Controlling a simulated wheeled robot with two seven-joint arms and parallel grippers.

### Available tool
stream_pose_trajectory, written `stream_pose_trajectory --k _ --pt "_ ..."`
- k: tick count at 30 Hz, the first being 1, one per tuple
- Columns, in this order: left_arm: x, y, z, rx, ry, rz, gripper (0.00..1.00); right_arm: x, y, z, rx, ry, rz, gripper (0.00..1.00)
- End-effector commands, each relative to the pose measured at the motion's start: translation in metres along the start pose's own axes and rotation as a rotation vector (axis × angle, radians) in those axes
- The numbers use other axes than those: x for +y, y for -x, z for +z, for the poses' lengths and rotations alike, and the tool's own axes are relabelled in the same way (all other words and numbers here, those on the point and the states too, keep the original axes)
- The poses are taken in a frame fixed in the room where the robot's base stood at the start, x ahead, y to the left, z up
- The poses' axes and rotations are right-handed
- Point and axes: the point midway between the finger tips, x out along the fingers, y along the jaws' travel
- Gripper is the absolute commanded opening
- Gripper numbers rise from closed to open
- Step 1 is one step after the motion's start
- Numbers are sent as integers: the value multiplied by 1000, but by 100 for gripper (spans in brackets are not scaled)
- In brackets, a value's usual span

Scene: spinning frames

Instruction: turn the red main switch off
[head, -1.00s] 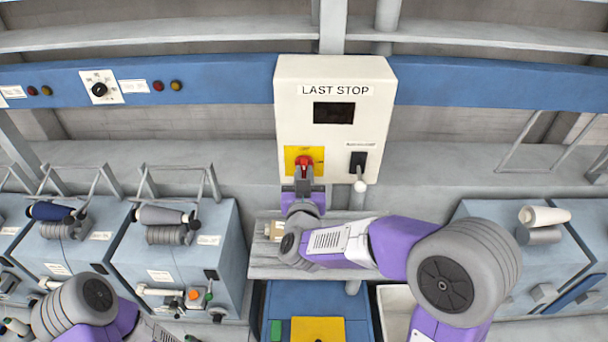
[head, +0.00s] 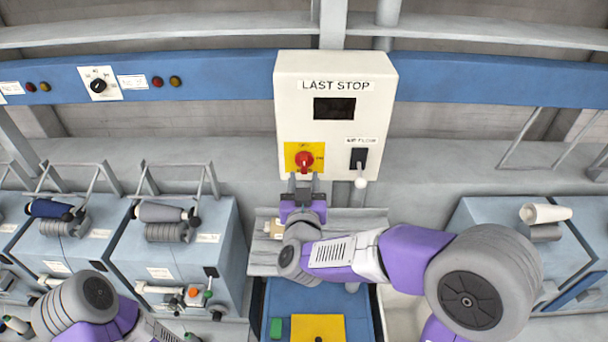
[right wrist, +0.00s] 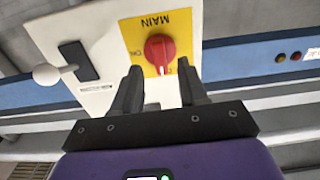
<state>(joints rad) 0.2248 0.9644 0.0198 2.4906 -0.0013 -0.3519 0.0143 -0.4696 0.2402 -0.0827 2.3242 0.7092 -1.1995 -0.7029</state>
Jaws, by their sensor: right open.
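The red main switch (head: 304,160) is a rotary knob on a yellow plate (head: 290,149), low on the left of a white box (head: 290,119) labelled LAST STOP. The knob also shows in the right wrist view (right wrist: 159,50), upside down, with its bar roughly upright in that picture. Small labels by it are hard to read. My right gripper (head: 304,181) is open and empty just below the knob, its fingers pointing at it. In the right wrist view, the fingers (right wrist: 160,78) stand apart on either side below the knob, with no visible contact. My left gripper is out of view.
A black lever switch with a white ball (head: 361,182) sits right of the knob, close to my right gripper. A grey shelf (head: 262,262) lies below the box. Spinning units with bobbins (head: 165,213) stand left, and another unit (head: 555,250) stands right.

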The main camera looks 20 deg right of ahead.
Motion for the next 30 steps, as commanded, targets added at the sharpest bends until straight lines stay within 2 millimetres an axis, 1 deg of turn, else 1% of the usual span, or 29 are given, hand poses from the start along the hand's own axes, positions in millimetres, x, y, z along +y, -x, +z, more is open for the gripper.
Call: stream_pose_trajectory --k 1,3,6,9,24,26,27,29,30 --pt "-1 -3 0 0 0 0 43 -1 10 0 2 -1 -4 43" --pt "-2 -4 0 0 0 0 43 0 21 0 2 -2 -3 43" --pt "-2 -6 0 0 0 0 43 -1 33 0 0 -1 -3 43" --pt "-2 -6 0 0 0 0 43 0 39 0 1 0 -1 43" --pt "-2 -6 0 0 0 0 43 0 40 1 -1 1 -1 43" --pt "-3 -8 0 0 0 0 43 -1 39 7 -10 3 -7 43" --pt "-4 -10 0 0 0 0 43 -3 37 16 -24 6 -17 43" --pt "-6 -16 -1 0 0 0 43 -7 33 40 -60 13 -39 43" --pt "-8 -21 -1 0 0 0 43 -10 30 61 -96 17 -60 43"
